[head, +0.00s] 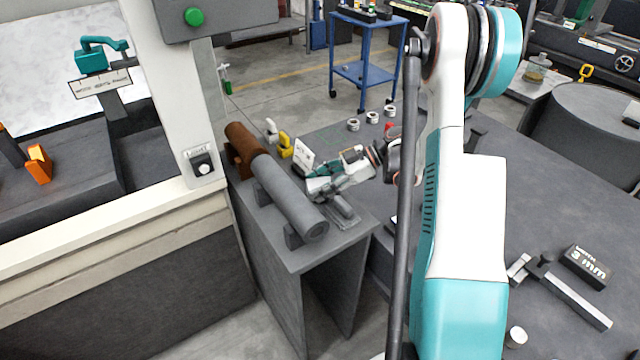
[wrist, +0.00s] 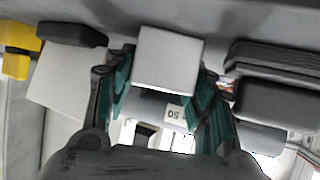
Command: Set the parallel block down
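In the head view my gripper (head: 318,186) is low over the small grey table (head: 345,242), just right of the grey cylinder. There the block is too small to tell from the fingers. I cannot tell whether its underside touches anything.
The grey cylinder (head: 290,200) and a rusty brown one (head: 243,142) lie in line on supports. Dark grey bars (head: 342,208) lie beside my gripper. A white card (head: 303,153) and a yellow piece (head: 286,146) stand behind it. A large dark bench (head: 540,240) is at right.

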